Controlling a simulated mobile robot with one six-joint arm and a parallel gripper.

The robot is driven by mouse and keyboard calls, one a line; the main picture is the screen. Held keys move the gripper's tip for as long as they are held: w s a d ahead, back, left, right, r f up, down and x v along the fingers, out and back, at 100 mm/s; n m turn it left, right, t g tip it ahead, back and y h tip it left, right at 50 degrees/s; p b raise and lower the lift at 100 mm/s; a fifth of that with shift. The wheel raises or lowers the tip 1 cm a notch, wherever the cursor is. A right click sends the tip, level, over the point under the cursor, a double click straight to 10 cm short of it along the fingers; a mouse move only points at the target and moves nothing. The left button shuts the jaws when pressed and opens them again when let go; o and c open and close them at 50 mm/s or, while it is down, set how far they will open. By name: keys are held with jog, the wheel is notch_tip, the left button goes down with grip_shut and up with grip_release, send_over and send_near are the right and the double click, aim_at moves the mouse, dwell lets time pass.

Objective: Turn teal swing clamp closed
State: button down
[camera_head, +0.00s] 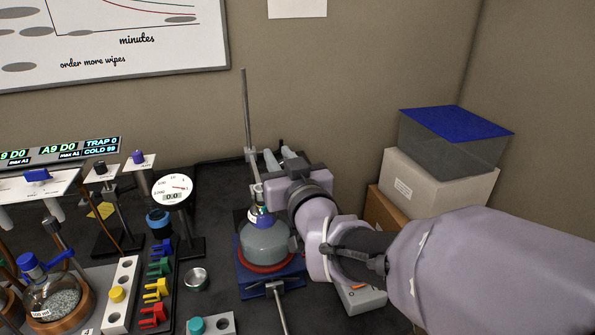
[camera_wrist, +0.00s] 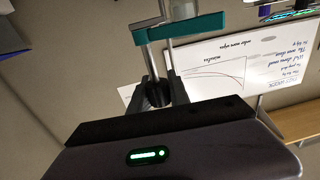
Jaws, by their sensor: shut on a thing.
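The teal swing clamp (camera_wrist: 180,27) shows in the wrist view as a teal bar across the top, with a pale metal arm hanging from it. My gripper (camera_wrist: 164,95) has its dark fingers around the lower end of that metal arm and is shut on it. In the head view my gripper (camera_head: 277,160) is beside the vertical metal rod (camera_head: 247,110), above a round flask (camera_head: 265,243). The clamp is hidden there behind my gripper and wrist. I cannot tell how far the clamp is turned.
The flask sits in a red ring on a blue stand (camera_head: 243,285). A dial gauge (camera_head: 174,189), coloured clips (camera_head: 157,290) and a small metal cup (camera_head: 196,279) are to the left. Stacked boxes (camera_head: 440,170) stand at the right, near my arm. A whiteboard (camera_head: 110,40) hangs behind.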

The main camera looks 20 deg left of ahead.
jog(key=m+t+h, duration=0.1)
jog(key=m+h, duration=0.1)
jog(key=h, duration=0.1)
jog(key=m+t+h, duration=0.1)
jog(key=h, duration=0.1)
jog(key=shift+w+d+m+t, duration=0.15)
jog(key=shift+d+m+t, duration=0.1)
jog(key=shift+m+t, duration=0.05)
jog(key=shift+w+d+r+m+t+h+p, duration=0.15)
jog(key=shift+d+m+h+p, duration=0.1)
jog(key=shift+m+h, duration=0.6)
jog(key=shift+s+d+f+m+t+h+p, duration=0.1)
jog(key=shift+m+h+p, duration=0.25)
jog(key=shift+h, duration=0.8)
jog(key=shift+w+d+r+m+t+h+p, duration=0.1)
jog(key=shift+d+m+t+h+p, duration=0.1)
jog(key=shift+m+h, duration=0.65)
jog(key=shift+h, duration=0.45)
jog(key=c, duration=1.2)
grip_release()
jog(key=shift+d, duration=0.1)
jog(key=s+p, duration=0.3)
jog(key=s, duration=1.4)
jog(key=shift+s+a+p, duration=0.2)
jog(key=shift+a+p, duration=0.1)
jog(key=shift+a, duration=0.15)
